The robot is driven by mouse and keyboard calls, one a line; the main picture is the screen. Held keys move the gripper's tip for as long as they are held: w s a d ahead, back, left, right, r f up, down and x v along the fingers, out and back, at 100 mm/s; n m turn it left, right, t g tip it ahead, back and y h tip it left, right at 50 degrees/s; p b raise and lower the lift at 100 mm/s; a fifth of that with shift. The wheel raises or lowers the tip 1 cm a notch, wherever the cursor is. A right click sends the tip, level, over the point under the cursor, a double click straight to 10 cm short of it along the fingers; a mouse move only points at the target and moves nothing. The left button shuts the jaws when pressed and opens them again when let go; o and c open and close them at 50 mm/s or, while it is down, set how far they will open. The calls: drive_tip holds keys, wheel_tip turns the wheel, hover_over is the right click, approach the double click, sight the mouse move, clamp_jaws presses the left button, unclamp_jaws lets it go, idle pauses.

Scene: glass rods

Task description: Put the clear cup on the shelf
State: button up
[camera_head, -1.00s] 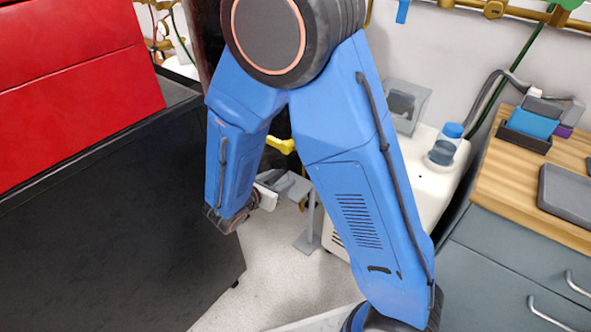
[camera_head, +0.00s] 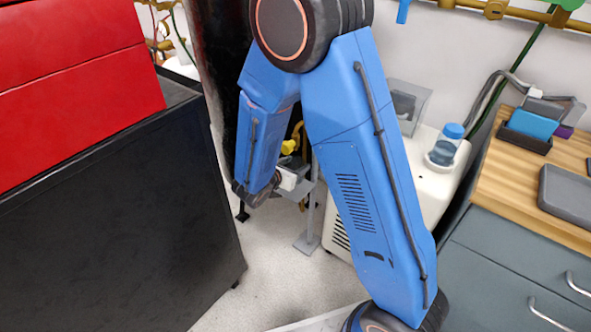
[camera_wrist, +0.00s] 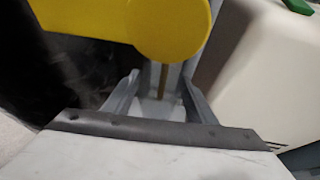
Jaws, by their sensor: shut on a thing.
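In the wrist view my gripper (camera_wrist: 160,98) has its two grey fingers on either side of a pale, partly see-through thing, which I take to be the clear cup (camera_wrist: 157,110). Its outline is hard to make out, and the dark edge of my gripper hides its near part. In the head view my gripper is small and partly hidden beside a small grey shelf-like plate on a thin post (camera_head: 313,215). I cannot tell whether the cup touches that plate.
A yellow rounded part (camera_wrist: 170,28) hangs close above the fingers in the wrist view. A cream machine (camera_head: 425,185) stands to the right, with a blue-capped bottle (camera_head: 446,146) on it. A black cabinet (camera_head: 120,220) stands left.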

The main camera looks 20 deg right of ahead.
drive_tip(key=shift+f, duration=1.05)
drive_tip(key=shift+f, duration=0.15)
drive_tip(key=o, duration=1.2)
drive_tip(key=shift+c, duration=0.2)
drive_tip(key=shift+r, duration=0.25)
drive_tip(key=v, duration=1.2)
